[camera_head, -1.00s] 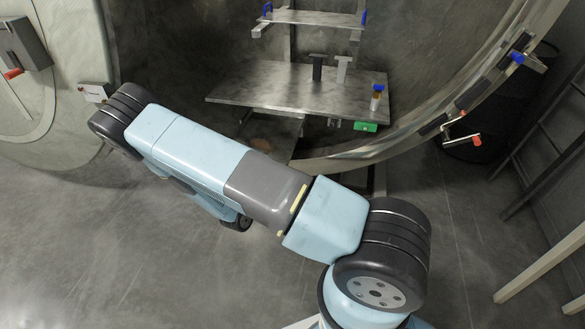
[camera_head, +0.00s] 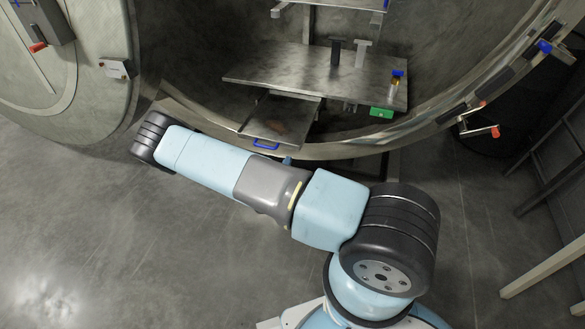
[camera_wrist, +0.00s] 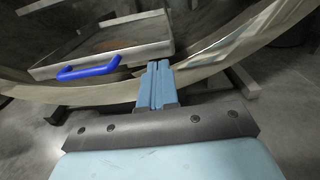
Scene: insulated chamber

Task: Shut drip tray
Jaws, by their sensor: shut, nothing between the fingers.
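The drip tray (camera_head: 281,118) is a flat metal tray under the chamber's shelf, sticking out toward the chamber's front rim. Its blue handle (camera_head: 265,145) is on the front edge. In the wrist view the tray (camera_wrist: 118,42) is at the upper left, with a brownish patch inside, and its blue handle (camera_wrist: 88,70) faces me. My gripper (camera_wrist: 157,68) is shut and empty, to the right of the handle and close to the tray's front right corner. I cannot tell whether it touches the tray. In the head view only the tip of my gripper (camera_head: 287,161) shows past my arm.
The curved chamber rim (camera_head: 430,128) runs below. An orange-tipped crank (camera_head: 494,131) is at right.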

